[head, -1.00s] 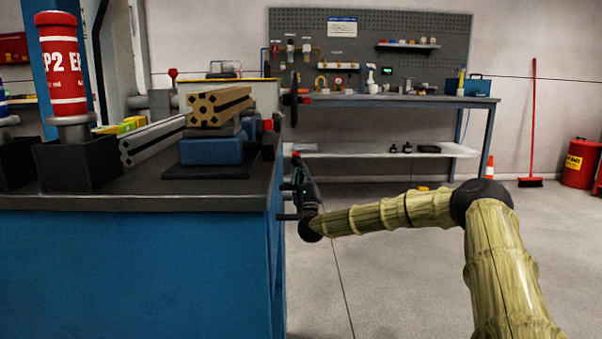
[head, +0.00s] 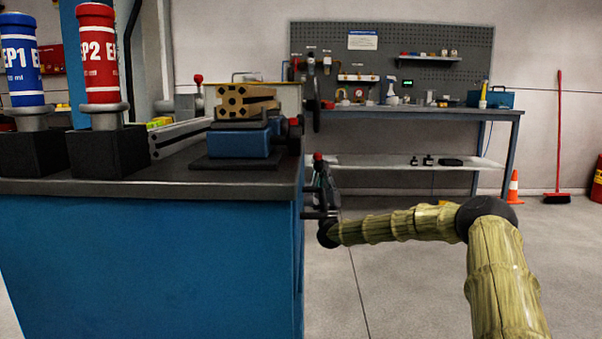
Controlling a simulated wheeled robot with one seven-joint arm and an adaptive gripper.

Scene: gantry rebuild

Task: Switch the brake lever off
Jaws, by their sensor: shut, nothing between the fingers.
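A small upright lever with a red knob (head: 198,80) stands behind the blue workbench, on or by a grey block; it may be the brake lever. Its base is partly hidden by things on the bench, and I cannot tell its setting. Another small red knob (head: 318,156) shows beside the bench's right edge, just above my gripper. My gripper (head: 318,195) is shut and empty, low at the bench's right side, apart from the standing lever. It is small and dark here, so its fingertips are hard to make out.
The blue workbench (head: 150,265) fills the left. On it are bottles EP1 (head: 22,65) and EP2 (head: 99,60) and a blue vise (head: 240,143) holding a tan profile. A dark handwheel (head: 312,90) rises behind its right corner.

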